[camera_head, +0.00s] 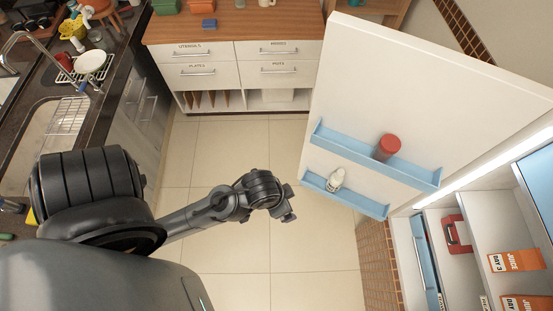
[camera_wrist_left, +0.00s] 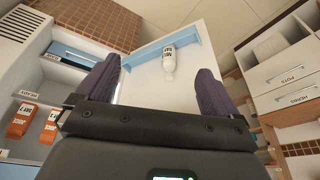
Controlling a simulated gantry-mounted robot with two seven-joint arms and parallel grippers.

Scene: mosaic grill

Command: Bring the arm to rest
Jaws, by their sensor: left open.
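My left arm comes in from the left in the head view, stretched over the open floor. Its gripper (camera_head: 289,205) is near the middle of that view, left of the open fridge door (camera_head: 430,85). In the left wrist view the two dark fingers of the gripper (camera_wrist_left: 158,70) are wide apart with nothing held between them. A white bottle (camera_wrist_left: 168,60) shows behind the gap, standing in a blue door shelf. My right gripper is in neither view.
The blue door shelves hold a red-capped jar (camera_head: 387,148) and the white bottle (camera_head: 336,180). The fridge interior (camera_head: 470,240) is at right, with juice cartons. A drawer cabinet (camera_head: 235,65) stands at the back, a sink (camera_head: 55,130) at left. Tiled floor (camera_head: 230,155) lies clear between.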

